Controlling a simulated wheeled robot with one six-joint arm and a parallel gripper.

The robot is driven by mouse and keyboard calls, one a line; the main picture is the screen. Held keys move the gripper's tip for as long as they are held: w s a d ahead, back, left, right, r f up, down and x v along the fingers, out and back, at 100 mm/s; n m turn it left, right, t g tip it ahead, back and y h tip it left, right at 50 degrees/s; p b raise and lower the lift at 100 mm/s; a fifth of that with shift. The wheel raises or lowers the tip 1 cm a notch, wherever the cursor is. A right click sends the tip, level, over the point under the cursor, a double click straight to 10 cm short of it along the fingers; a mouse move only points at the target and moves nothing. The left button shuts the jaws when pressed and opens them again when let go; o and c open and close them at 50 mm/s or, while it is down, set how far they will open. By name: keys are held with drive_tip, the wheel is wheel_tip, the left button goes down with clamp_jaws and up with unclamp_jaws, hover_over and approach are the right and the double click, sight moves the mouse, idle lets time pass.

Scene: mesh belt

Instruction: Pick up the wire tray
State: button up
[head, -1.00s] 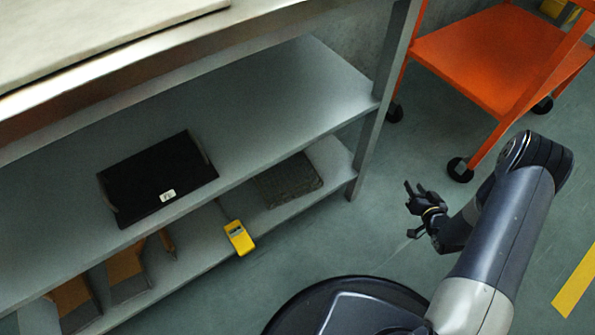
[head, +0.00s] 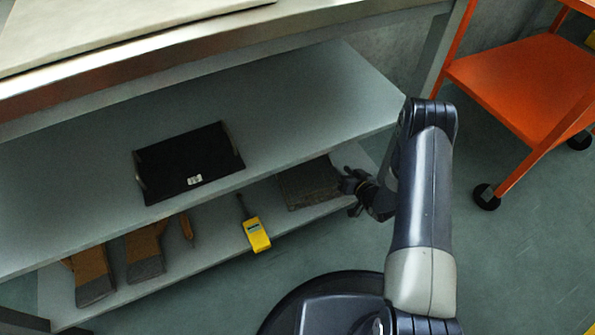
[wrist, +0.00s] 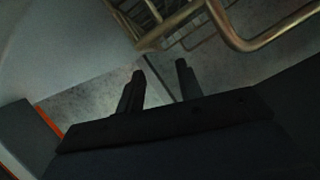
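The wire tray (wrist: 205,22) shows in the wrist view as brass-coloured wire rails across the top and upper right, cut off by the frame. In the head view, a flat grey-brown meshy piece (head: 310,184) near the right end of the lower shelf appears to be the same tray. My gripper (wrist: 160,68) has its two fingers apart with nothing between them. Its tips point toward the rails, and I cannot tell if they touch. In the head view my gripper (head: 352,184) is at the tray's right side.
A black tray (head: 188,160) with a white label lies on the upper shelf (head: 300,100). The lower shelf (head: 215,240) holds a yellow meter (head: 256,234) and brown-grey gloves (head: 145,252). An orange cart (head: 520,80) stands at right. Open floor (head: 500,270) lies before it.

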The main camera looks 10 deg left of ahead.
drive_tip(key=b+x, duration=0.3)
drive_tip(key=x, duration=0.3)
drive_tip(key=shift+w+a+f, duration=0.15)
drive_tip(key=shift+w+f, duration=0.15)
drive_tip(key=shift+w+a, duration=0.2)
drive_tip(key=shift+w, duration=0.15)
clamp_jaws()
